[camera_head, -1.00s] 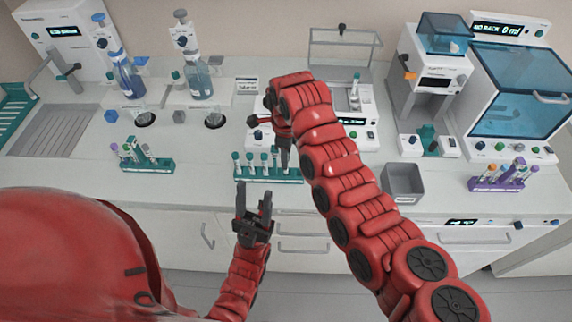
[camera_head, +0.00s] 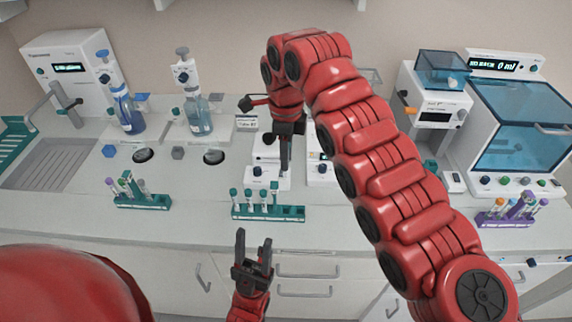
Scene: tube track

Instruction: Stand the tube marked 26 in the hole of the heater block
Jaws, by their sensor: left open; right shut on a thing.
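My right gripper (camera_head: 285,165) points down and is shut on a thin thing, apparently a tube, mostly hidden by the fingers. No number can be read on it. The gripper is behind the green rack, in front of or over a small white bench unit (camera_head: 257,172), which may be the heater block. Its hole cannot be made out. The green rack (camera_head: 290,213) holds several teal-capped tubes (camera_head: 262,198) on its left part; its right part looks empty. My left gripper (camera_head: 253,255) is open and empty, pointing up in front of the bench edge.
Another green rack (camera_head: 150,203) with tubes stands at left and a purple rack (camera_head: 500,221) at right. Pump bottles (camera_head: 197,120) and a blue-windowed cabinet (camera_head: 520,115) stand behind. My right arm hides much of the centre-right bench. The bench between the green racks is clear.

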